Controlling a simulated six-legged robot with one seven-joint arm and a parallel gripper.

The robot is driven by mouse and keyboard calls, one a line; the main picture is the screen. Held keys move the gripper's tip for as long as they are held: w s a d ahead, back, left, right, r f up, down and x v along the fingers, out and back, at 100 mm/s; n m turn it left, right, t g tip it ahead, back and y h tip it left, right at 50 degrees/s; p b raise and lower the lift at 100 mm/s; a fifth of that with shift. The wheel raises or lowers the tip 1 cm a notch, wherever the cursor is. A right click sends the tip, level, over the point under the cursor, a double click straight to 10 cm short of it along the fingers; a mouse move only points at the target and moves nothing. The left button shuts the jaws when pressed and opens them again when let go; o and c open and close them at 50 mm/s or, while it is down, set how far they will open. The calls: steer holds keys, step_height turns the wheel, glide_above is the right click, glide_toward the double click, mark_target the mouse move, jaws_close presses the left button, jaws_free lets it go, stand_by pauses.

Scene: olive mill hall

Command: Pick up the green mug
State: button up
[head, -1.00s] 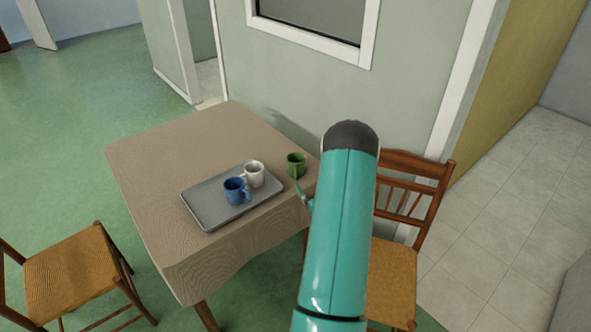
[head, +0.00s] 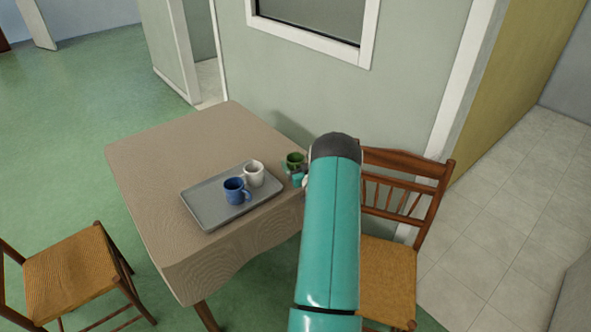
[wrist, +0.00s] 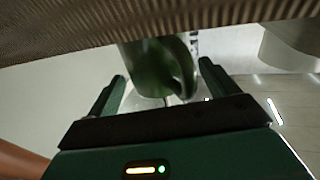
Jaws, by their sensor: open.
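The green mug (head: 294,160) stands upright on the cloth-covered table, near its right corner beside the tray. In the wrist view the mug (wrist: 150,65) shows dark green and blurred, with its handle toward the right of the picture. My gripper (wrist: 160,84) is open, one finger on each side of the mug, with gaps visible and no grip on it. In the head view my gripper (head: 297,180) is at the mug's near side, and my arm hides much of it.
A grey tray (head: 210,215) holds a blue mug (head: 235,191) and a white mug (head: 254,174), close left of the green mug. The table (head: 170,160) is clear on its left. A wooden chair (head: 388,270) stands at right, another (head: 70,270) at left. A wall (head: 300,90) rises behind.

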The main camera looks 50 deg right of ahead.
steer(key=c, duration=1.1)
steer(key=shift+c, duration=0.5)
steer(key=shift+r, duration=0.1)
